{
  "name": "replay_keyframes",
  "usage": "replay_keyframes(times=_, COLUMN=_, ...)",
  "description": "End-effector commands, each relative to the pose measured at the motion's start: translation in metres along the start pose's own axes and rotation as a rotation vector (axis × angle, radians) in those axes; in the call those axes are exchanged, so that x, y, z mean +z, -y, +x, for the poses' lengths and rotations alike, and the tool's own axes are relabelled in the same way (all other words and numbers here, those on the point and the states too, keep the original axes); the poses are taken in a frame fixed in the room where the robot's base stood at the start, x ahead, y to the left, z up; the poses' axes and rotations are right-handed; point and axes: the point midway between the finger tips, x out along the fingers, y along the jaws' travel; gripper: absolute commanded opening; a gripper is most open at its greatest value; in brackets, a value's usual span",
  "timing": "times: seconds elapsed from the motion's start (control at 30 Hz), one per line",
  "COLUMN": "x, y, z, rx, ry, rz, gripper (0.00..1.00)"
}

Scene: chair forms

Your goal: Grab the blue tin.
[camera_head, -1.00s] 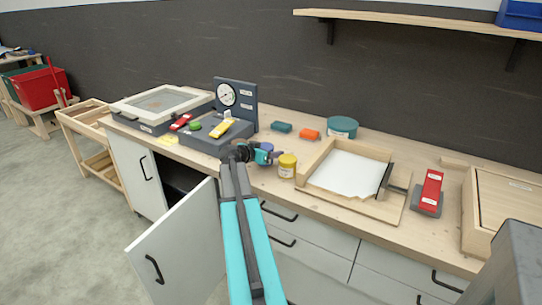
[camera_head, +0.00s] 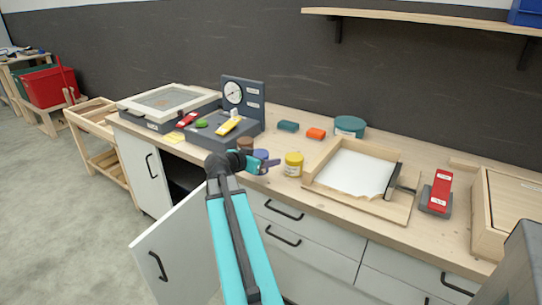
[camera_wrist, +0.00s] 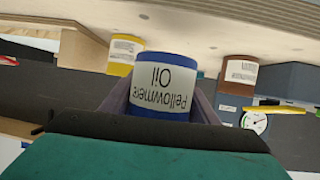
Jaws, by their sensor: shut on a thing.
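The blue tin (camera_wrist: 165,57) fills the middle of the wrist view, with a white label reading "Pellowmere Oil" that appears upside down. My gripper (camera_wrist: 159,100) is shut on it, one finger on each side. In the head view the blue tin (camera_head: 261,154) shows only in small part at the worktop's front, and my gripper (camera_head: 264,164) reaches it from the front left. I cannot tell whether the tin rests on the worktop or is slightly raised.
A yellow tin (camera_head: 293,165) stands close on the right and a brown tin (camera_head: 245,143) just behind on the left. The gauge stand (camera_head: 254,105) is behind. A wooden tray (camera_head: 318,165) lies further right. An open cabinet door (camera_head: 178,250) juts out below.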

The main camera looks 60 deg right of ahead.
Motion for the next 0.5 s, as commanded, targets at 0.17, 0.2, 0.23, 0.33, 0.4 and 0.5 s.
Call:
replay_keyframes(times=0.17, x=0.007, y=-0.008, z=-0.022, rx=-0.001, ry=-0.002, rz=0.000, gripper=0.27)
replay_keyframes(times=0.2, x=0.008, y=-0.008, z=-0.026, rx=-0.002, ry=-0.002, rz=0.000, gripper=0.27)
replay_keyframes(times=0.23, x=0.008, y=-0.009, z=-0.028, rx=-0.002, ry=-0.002, rz=0.000, gripper=0.27)
replay_keyframes(times=0.33, x=0.010, y=-0.010, z=-0.034, rx=-0.001, ry=-0.001, rz=0.000, gripper=0.27)
replay_keyframes(times=0.4, x=0.011, y=-0.011, z=-0.036, rx=0.000, ry=-0.001, rz=0.000, gripper=0.27)
replay_keyframes(times=0.5, x=0.011, y=-0.012, z=-0.038, rx=0.000, ry=-0.001, rz=0.000, gripper=0.27)
